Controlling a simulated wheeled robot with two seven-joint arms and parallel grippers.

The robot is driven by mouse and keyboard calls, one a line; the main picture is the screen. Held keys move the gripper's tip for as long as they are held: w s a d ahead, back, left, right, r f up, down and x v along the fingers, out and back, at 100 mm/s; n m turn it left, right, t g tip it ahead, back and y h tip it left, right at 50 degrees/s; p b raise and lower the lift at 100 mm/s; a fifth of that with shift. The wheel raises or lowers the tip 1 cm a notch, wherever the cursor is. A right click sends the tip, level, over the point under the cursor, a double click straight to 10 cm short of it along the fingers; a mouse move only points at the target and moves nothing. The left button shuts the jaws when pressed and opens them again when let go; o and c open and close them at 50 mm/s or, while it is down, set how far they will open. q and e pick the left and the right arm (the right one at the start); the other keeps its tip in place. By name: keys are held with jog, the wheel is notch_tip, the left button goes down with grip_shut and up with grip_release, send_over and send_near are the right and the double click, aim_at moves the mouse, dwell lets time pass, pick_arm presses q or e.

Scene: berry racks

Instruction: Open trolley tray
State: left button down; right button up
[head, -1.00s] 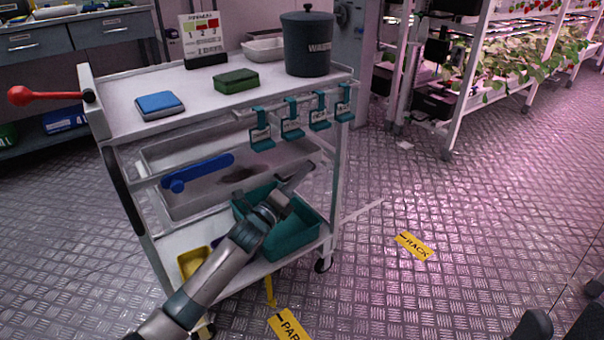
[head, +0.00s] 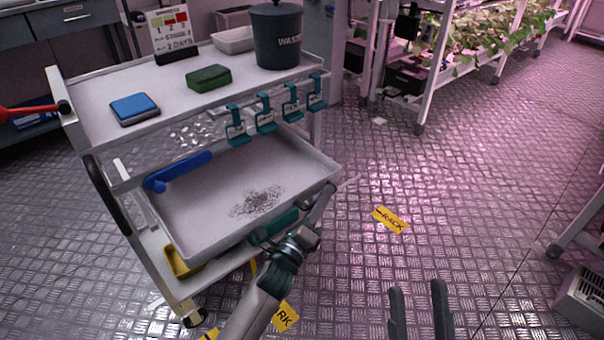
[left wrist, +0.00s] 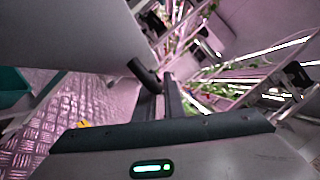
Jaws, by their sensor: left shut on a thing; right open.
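The trolley tray (head: 215,215) is a pale, shallow drawer in the middle of the white trolley (head: 85,95). It stands pulled out toward the front, with its inside in view and a patch of dark specks (head: 255,203) on its floor. My left gripper (head: 328,194) is at the tray's front right corner, shut on its handle. In the left wrist view the dark handle (left wrist: 145,76) shows at the fingertips, next to the tray's grey underside (left wrist: 75,35). My right gripper (head: 420,305) is open and empty over the floor at the bottom.
On the trolley top are a blue box (head: 134,108), a green box (head: 208,77) and a dark waste bin (head: 277,37). A yellow bin (head: 180,262) sits on the lower shelf. The floor to the right is clear up to the plant racks.

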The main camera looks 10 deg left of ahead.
pick_arm(q)
jog(key=s+d, duration=0.4)
jog(key=d, duration=0.1)
pick_arm(e)
jog(key=shift+s+a+f+g, duration=0.1)
jog(key=shift+a+f+g, duration=0.25)
jog(key=shift+f, duration=0.1)
jog(key=shift+s+a+f+g, duration=0.1)
jog(key=shift+a+f+g, duration=0.1)
jog(key=shift+f+g, duration=0.2)
pick_arm(q)
jog(key=c, duration=2.1)
grip_release()
jog(key=shift+w, duration=0.1)
jog(key=shift+p+v, duration=0.7)
jog(key=shift+v, duration=8.1)
pick_arm(e)
jog(key=shift+a+f+g, duration=0.25)
jog(key=shift+f+g, duration=0.1)
jog(key=shift+f, duration=0.15)
jog(key=shift+a+f+g, duration=0.2)
jog(key=shift+f+g, duration=0.1)
jog(key=shift+f, duration=0.15)
